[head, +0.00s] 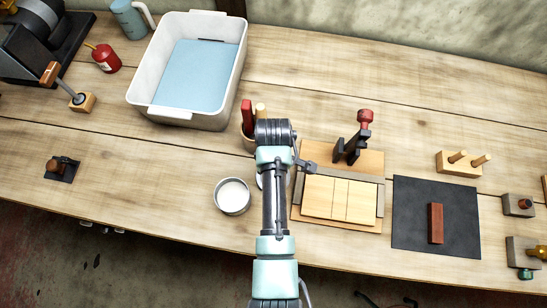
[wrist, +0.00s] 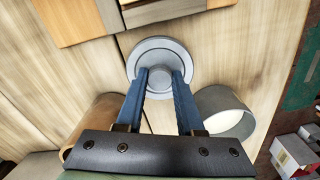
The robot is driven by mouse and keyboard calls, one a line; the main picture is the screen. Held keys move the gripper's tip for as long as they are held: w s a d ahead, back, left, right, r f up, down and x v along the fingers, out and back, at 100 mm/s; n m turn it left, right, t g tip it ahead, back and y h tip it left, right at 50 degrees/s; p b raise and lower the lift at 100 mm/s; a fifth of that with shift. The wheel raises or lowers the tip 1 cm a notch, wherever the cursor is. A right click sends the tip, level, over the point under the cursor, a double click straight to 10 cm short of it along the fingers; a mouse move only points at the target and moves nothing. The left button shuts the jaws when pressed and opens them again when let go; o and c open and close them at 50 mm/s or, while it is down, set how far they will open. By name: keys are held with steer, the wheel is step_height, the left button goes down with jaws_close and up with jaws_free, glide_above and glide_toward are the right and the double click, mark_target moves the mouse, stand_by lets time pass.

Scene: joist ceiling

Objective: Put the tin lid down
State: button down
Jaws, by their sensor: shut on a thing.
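The tin lid (wrist: 160,53) is a round grey disc with a raised knob, seen in the wrist view. The two blue fingers of my gripper (wrist: 161,77) are shut on its knob. The lid is over bare wood, and I cannot tell whether it touches the bench. The open round tin (head: 232,196) stands upright with pale contents left of my arm in the head view. It also shows right of the fingers in the wrist view (wrist: 226,112). In the head view my arm hides my fingers and most of the lid.
A pot with red and yellow handles (head: 248,143) stands close behind my arm. A wooden board with a clamp (head: 340,222) lies just right. A white tub (head: 183,117) is at back left, and a black mat (head: 409,215) is farther right. Bare bench (head: 140,185) lies left of the tin.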

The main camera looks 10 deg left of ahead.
steer(key=shift+f, duration=0.1)
steer(key=c, duration=0.5)
jaws_free()
